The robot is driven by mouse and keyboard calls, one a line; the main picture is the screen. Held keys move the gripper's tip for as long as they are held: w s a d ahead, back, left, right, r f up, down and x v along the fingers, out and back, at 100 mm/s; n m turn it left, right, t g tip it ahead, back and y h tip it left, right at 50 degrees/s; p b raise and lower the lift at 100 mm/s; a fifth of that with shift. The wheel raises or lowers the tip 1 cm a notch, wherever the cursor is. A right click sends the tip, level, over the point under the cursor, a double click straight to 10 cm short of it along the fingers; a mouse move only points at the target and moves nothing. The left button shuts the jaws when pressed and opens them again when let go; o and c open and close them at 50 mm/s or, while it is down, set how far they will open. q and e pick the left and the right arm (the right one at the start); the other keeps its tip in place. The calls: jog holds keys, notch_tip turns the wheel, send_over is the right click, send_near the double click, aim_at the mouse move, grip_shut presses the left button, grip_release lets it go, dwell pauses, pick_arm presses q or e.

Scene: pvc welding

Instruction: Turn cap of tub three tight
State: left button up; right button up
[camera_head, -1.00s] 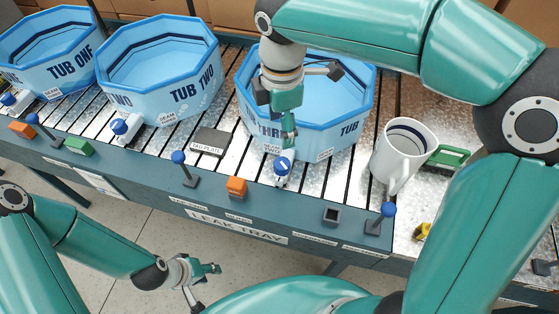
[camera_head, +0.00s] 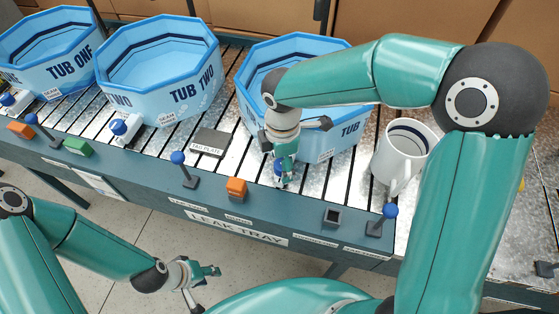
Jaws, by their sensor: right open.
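Tub three (camera_head: 337,149) is a light blue octagonal tub at the back, partly covered by my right arm. Its blue cap (camera_head: 278,168) is on the small white fitting at the tub's front foot. My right gripper (camera_head: 284,178) points down at the cap, with its fingers around or just beside it; I cannot tell if they touch it. The cap is partly hidden by the fingers. My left gripper (camera_head: 203,287) is open and empty, low over the floor in front of the tray.
Tub two (camera_head: 160,75) and tub one (camera_head: 50,55) stand to the left. A white jug (camera_head: 400,155) stands close to the right. The leak tray (camera_head: 150,175) edge carries blue-topped posts (camera_head: 183,168), an orange block (camera_head: 236,188) and a dark square socket (camera_head: 332,215). The tag plate (camera_head: 209,142) lies left of tub three.

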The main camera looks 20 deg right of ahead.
jog(key=c, duration=1)
jog(key=shift+a, duration=0.15)
jog(key=shift+c, duration=0.7)
jog(key=shift+d, duration=0.2)
jog(key=shift+m, duration=0.4)
jog(key=m+b, duration=0.1)
jog(key=m, duration=0.2)
jog(key=shift+m+b, duration=0.35)
jog(key=shift+m, duration=0.05)
jog(key=m+b, duration=0.1)
jog(key=m, duration=0.4)
jog(key=shift+w, duration=0.1)
